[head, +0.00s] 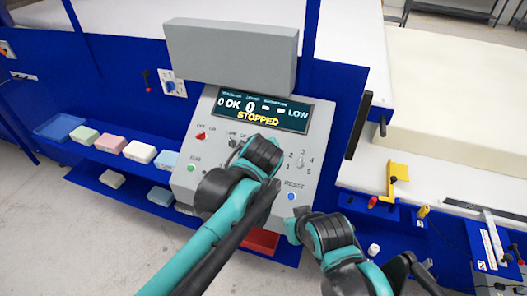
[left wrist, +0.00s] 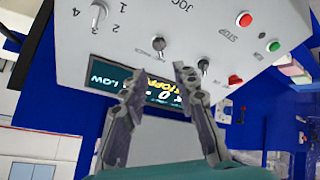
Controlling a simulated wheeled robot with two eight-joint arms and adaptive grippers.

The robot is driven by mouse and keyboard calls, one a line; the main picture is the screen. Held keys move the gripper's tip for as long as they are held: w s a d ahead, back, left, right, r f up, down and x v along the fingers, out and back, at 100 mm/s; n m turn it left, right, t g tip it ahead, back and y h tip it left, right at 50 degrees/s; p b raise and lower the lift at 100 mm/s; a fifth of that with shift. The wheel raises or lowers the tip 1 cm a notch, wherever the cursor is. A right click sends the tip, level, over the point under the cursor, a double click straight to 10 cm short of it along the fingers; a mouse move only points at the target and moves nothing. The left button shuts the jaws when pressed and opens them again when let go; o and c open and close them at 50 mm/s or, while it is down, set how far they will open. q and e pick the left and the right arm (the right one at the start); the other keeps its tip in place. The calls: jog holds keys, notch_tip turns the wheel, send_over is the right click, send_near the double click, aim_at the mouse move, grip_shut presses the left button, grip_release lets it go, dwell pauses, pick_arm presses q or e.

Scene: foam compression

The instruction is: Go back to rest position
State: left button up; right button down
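The grey control panel (head: 318,138) stands in the middle of the head view. Its display (head: 262,109) reads "STOPPED", "OK" and "LOW". A red switch (head: 200,135), a green button (head: 191,168) and a blue reset button (head: 291,196) show on it. My left arm reaches over the panel, and its wrist hides part of the controls. In the left wrist view my left gripper (left wrist: 162,73) has its fingers apart with nothing between them, in front of small lever switches (left wrist: 203,65). My right wrist (head: 328,236) is at the panel's lower right; its fingers are not clear.
A blue shelf (head: 85,178) at left holds several coloured foam blocks, including a pink one (head: 110,143). A large cream foam slab (head: 455,100) lies on the machine bed at right. A yellow bracket (head: 396,175) stands beside it. Grey floor is open at lower left.

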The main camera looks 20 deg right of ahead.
pick_arm(q)
jog(key=s+a+f+y+b, duration=0.1)
jog(key=s+a+f+b, duration=0.15)
jog(key=a, duration=0.45)
jog(key=s+a+f+g+b, duration=0.1)
jog(key=a+f, duration=0.3)
jog(key=a, duration=0.3)
jog(key=s+a+f+y+b, duration=0.1)
jog(key=s+a+f+b, duration=0.15)
jog(key=a, duration=0.45)
jog(key=s+a+f+m+g+b, duration=0.1)
jog(key=s+a+f+b, duration=0.3)
jog(key=s+a+f, duration=0.6)
notch_tip(320, 180, down, 2)
jog(key=shift+s+a+m+y, duration=0.4)
jog(key=shift+a+m, duration=0.2)
jog(key=shift+a, duration=0.2)
jog(key=shift+a, duration=0.1)
